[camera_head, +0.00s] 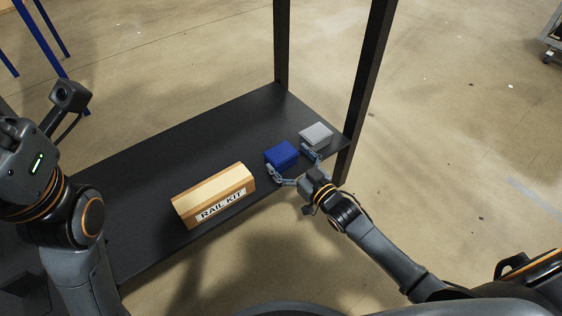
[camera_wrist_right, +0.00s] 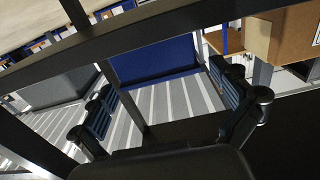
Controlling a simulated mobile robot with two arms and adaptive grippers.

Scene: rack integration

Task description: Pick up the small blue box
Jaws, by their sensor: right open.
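The small blue box (camera_head: 281,154) sits on the black shelf (camera_head: 150,146), near its right end. My right gripper (camera_head: 288,161) is open at the near side of the blue box, with one finger toward its left and the other toward its right. In the right wrist view, the blue box (camera_wrist_right: 155,58) shows beyond and between the two open fingers (camera_wrist_right: 162,85). I cannot tell whether the fingers touch it. My left arm stands at the left of the head view; its gripper fingers do not show.
A grey box (camera_head: 316,134) stands just right of the blue box, close to the right finger. A brown box marked RAIL KIT (camera_head: 214,194) lies to the left. A dark rack post (camera_head: 366,90) rises at the shelf's right end. The shelf's left half is mostly clear.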

